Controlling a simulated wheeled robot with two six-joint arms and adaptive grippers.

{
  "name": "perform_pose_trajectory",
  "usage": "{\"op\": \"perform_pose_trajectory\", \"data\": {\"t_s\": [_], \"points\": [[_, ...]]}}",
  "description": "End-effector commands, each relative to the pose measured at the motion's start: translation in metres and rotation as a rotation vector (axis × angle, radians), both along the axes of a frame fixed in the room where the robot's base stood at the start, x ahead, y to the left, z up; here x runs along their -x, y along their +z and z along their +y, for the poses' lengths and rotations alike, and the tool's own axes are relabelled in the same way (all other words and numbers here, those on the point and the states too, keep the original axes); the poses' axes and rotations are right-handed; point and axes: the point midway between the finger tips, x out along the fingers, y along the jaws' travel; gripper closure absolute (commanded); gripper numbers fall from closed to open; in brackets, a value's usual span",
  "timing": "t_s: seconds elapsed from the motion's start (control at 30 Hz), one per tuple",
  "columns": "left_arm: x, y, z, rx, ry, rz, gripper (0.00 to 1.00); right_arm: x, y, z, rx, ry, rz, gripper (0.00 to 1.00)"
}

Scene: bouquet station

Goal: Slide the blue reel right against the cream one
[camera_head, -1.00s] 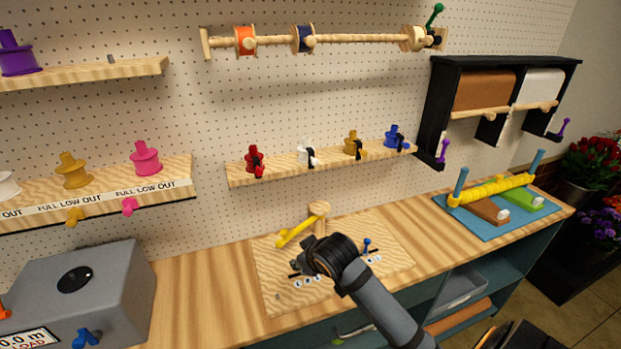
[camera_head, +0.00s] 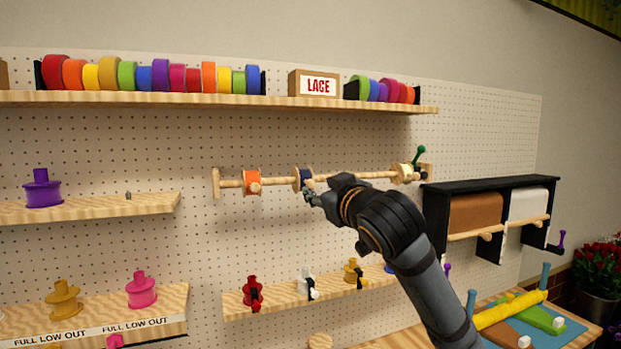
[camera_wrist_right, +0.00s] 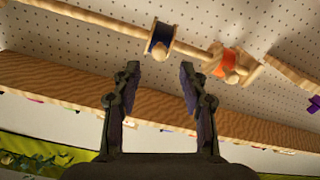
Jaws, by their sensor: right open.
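The blue reel (camera_head: 297,179) hangs on a horizontal wooden rod (camera_head: 347,178) on the pegboard, between an orange reel (camera_head: 252,183) and the cream reel (camera_head: 404,173). A wide gap separates the blue reel from the cream one at the rod's right end. My right gripper (camera_head: 313,198) is raised just below and right of the blue reel, partly covering it. In the wrist view the right gripper (camera_wrist_right: 160,70) is open and empty, with the blue reel (camera_wrist_right: 159,42) beyond the gap between its fingertips. The cream reel is outside the wrist view. My left gripper is not in view.
A green-knobbed lever (camera_head: 418,154) stands by the rod's right end. A long shelf (camera_head: 200,98) of coloured rolls runs above, and a lower shelf (camera_head: 285,300) carries small reels. A black paper-roll holder (camera_head: 490,187) is at the right.

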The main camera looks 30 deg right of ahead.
Motion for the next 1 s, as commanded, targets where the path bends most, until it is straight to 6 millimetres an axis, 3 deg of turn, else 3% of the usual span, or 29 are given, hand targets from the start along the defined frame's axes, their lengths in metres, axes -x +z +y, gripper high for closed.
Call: {"op": "perform_pose_trajectory", "data": {"t_s": [0.03, 0.1, 0.3, 0.7, 1.0], "points": [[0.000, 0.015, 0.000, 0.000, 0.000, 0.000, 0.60, -0.012, 0.007, -0.002, -0.006, 0.003, 0.006, 0.57], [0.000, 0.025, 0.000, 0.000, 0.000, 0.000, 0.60, -0.027, 0.006, -0.006, -0.005, 0.001, 0.005, 0.57], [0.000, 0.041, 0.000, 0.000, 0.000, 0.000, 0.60, -0.059, 0.004, -0.014, -0.003, 0.001, 0.003, 0.57], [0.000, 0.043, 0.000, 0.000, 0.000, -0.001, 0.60, -0.069, 0.000, -0.017, 0.001, 0.000, 0.000, 0.57], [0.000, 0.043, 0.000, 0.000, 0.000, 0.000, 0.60, -0.069, 0.000, -0.017, 0.001, 0.000, 0.000, 0.98]]}}
